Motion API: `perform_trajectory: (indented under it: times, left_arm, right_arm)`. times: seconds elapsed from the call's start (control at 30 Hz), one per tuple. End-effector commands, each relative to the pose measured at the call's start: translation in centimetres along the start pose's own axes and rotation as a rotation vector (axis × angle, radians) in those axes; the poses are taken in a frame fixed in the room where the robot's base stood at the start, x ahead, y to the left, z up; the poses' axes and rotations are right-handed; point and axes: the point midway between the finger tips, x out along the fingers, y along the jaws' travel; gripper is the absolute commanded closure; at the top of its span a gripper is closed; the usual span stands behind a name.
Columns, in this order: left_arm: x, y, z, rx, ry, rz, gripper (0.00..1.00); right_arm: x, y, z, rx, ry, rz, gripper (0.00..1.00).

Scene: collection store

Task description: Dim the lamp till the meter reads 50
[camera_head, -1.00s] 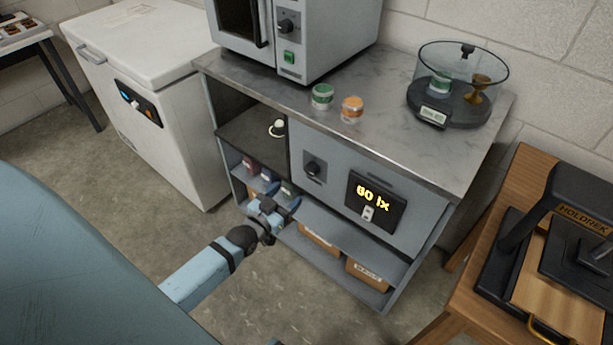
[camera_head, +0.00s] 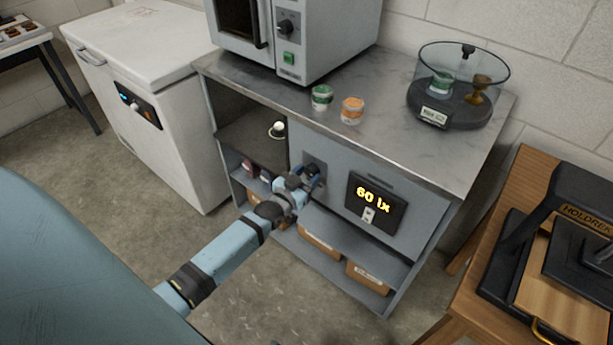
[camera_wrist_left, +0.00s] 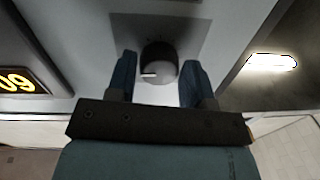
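The meter (camera_head: 375,201) on the cabinet front reads 60 lx in yellow digits. Part of its display also shows in the left wrist view (camera_wrist_left: 22,81). The lamp's dial knob (camera_wrist_left: 159,64) is dark with a pale mark, on a plate left of the meter. My left gripper (camera_head: 316,172) is at the knob. In the left wrist view its two blue fingers (camera_wrist_left: 158,76) are open, one on either side of the knob, with gaps visible. The lamp (camera_head: 277,128) is a small pale bulb in the open compartment on the left. My right gripper is not in view.
The cabinet top (camera_head: 390,125) carries an oven-like unit (camera_head: 300,40), two small jars (camera_head: 322,97) and a glass-covered stand (camera_head: 457,85). A white chest freezer (camera_head: 150,90) stands left. A wooden table with a press (camera_head: 575,245) stands right.

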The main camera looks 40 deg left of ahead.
Motion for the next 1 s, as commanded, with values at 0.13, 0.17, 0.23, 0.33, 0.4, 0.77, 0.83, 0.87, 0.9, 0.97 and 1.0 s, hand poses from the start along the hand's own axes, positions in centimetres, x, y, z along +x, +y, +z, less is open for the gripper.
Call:
perform_trajectory:
  times: [0.13, 0.17, 0.23, 0.33, 0.4, 0.77, 0.83, 0.87, 0.9, 0.97, 1.0]
  left_arm:
    - [0.0, 0.0, 0.0, 0.000, 0.000, 0.000, 0.83]
    - [0.0, 0.0, 0.0, 0.000, 0.000, 0.000, 0.83]
    - [0.0, 0.0, -0.1, -0.008, -0.001, 0.000, 0.83]
    - [0.0, 0.0, -0.4, -0.075, -0.006, 0.001, 0.83]
    - [0.0, 0.0, -0.4, -0.133, -0.010, 0.002, 0.83]
    - [0.0, 0.1, 0.0, -0.193, -0.011, 0.001, 0.83]
    - [0.0, 0.1, 0.0, -0.193, -0.011, 0.001, 0.46]
    - [0.0, 0.1, 0.0, -0.193, -0.011, 0.001, 0.39]
    - [0.0, 0.1, 0.0, -0.193, -0.011, 0.001, 0.34]
    - [0.0, 0.1, 0.0, -0.193, -0.011, 0.001, 0.34]
    - [0.0, 0.1, 0.0, -0.192, -0.011, 0.001, 0.34]
  right_arm:
    - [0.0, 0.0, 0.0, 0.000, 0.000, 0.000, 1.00]
    - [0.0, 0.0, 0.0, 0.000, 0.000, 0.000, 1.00]
    - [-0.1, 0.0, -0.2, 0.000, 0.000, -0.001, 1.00]
    - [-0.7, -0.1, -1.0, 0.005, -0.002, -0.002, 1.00]
    - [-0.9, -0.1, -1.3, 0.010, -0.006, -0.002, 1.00]
    - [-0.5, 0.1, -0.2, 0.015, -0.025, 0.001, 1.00]
    - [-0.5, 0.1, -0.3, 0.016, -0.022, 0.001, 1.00]
    - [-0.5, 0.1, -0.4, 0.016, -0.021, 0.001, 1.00]
    - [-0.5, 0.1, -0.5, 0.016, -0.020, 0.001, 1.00]
    - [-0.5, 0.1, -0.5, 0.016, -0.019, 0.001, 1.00]
    - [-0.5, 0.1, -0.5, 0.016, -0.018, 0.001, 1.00]
